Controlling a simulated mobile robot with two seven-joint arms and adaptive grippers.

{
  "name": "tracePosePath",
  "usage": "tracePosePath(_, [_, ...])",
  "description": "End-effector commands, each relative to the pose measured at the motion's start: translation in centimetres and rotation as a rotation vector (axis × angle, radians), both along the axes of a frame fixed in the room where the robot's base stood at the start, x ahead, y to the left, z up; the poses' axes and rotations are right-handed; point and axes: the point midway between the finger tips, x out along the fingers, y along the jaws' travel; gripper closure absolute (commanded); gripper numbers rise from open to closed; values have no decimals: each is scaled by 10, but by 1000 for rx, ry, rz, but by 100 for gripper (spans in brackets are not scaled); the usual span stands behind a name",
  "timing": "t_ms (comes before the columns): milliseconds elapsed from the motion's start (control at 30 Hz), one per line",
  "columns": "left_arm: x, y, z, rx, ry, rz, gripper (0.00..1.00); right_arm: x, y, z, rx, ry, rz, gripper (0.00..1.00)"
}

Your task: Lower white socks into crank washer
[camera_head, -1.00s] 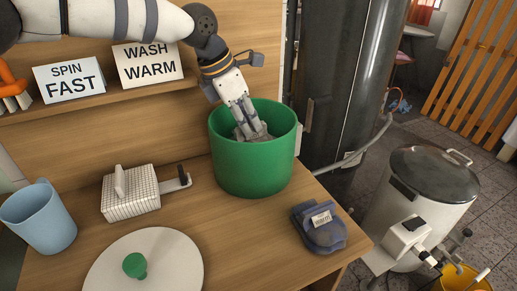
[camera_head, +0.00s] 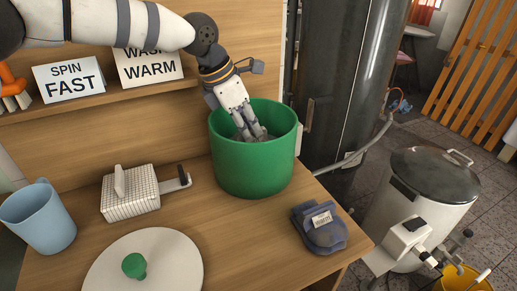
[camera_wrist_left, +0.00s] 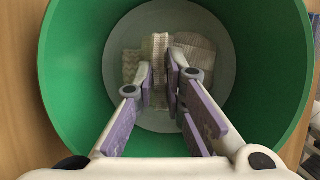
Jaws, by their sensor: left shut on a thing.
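The green tub (camera_head: 252,163), which looks like the washer's drum, stands open on the wooden counter. My left gripper (camera_head: 254,138) comes in from above, its fingers inside the tub. In the left wrist view its purple-padded fingers (camera_wrist_left: 162,84) are shut on a pale ribbed knit sock (camera_wrist_left: 161,50). Other pale knit fabric (camera_wrist_left: 195,52) lies beside it to the right, and a patterned piece (camera_wrist_left: 131,65) to the left, above the grey-white tub floor. I cannot tell whether the held sock touches the floor. My right gripper is not in view.
A white lid (camera_head: 172,262) with a green knob lies in front. A gridded white box (camera_head: 130,205) with a handle, a blue jug (camera_head: 40,215) and a blue container (camera_head: 318,226) stand around the tub. A shelf with signs (camera_head: 68,81) runs behind.

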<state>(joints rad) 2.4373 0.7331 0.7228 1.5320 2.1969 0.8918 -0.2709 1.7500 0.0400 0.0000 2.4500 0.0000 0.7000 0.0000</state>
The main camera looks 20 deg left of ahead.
Motion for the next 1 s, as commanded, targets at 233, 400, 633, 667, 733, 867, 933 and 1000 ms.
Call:
tracePosePath(233, [0,0,-4,0,0,0,100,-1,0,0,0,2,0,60])
tracePosePath(400, [0,0,-6,-1,-1,0,100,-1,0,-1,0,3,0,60])
tracePosePath(633, [0,0,-8,0,-1,0,100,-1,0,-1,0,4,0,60])
tracePosePath(667, [0,0,-8,0,-1,0,100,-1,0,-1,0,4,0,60])
tracePosePath(733, [0,0,-8,0,-1,0,100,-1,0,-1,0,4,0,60])
tracePosePath(867, [0,0,-8,0,-1,0,65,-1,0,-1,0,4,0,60])
tracePosePath(933, [0,0,-8,0,-1,0,65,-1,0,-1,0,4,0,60])
tracePosePath(1000, [0,0,-8,0,-1,0,65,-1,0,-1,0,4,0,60])
